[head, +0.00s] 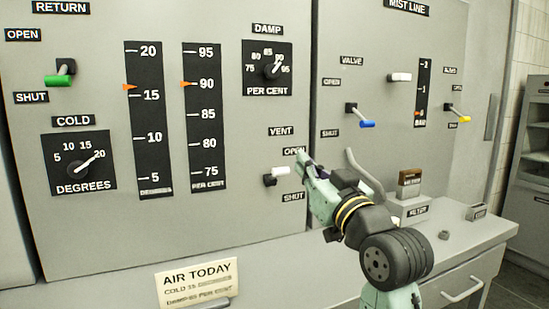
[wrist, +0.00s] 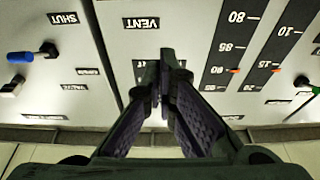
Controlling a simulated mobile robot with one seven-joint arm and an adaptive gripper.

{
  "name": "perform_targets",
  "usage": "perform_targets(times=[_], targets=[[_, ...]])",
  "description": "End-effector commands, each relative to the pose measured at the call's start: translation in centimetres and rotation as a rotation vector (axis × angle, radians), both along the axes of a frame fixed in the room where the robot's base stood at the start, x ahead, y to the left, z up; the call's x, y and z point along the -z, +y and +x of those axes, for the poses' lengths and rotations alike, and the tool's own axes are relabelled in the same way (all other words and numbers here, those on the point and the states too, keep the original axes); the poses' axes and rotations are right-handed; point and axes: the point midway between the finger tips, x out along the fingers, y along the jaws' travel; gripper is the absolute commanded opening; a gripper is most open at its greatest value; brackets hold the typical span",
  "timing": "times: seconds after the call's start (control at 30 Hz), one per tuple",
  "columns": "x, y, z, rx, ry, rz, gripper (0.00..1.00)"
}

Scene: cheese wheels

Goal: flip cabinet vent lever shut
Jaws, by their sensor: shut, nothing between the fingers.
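The vent lever (head: 281,171) is a short white handle on a black base, low on the grey cabinet front in the head view. Its white end points right and slightly up, between the OPEN label (head: 293,151) above and the SHUT label (head: 293,197) below. My gripper (head: 303,157) is shut and empty, just right of and above the lever, by the OPEN label; I cannot tell if it touches the panel. The lever cannot be made out there.
A blue-handled valve lever (head: 367,124) and a white-handled lever (head: 399,77) stick out to the right. A green-handled lever (head: 58,81) is far left. A counter (head: 450,240) with small boxes lies at right. A paper sign (head: 197,284) stands below the panel.

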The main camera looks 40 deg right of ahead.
Motion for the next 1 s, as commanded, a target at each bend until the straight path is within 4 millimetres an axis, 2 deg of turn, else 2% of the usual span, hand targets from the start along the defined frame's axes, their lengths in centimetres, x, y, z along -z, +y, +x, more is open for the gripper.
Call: perform_targets(times=[0.37, 0.53, 0.67, 1.0], targets=[[0.0, -0.5, -0.5, 0.009, 0.004, 0.004, 0.0], [-0.4, -0.7, 0.4, 0.006, 0.005, 0.004, 0.0], [-1.0, -1.1, 2.4, 0.006, 0.006, 0.004, 0.0], [-3.1, -2.7, 9.2, 0.006, 0.006, 0.004, 0.0]])
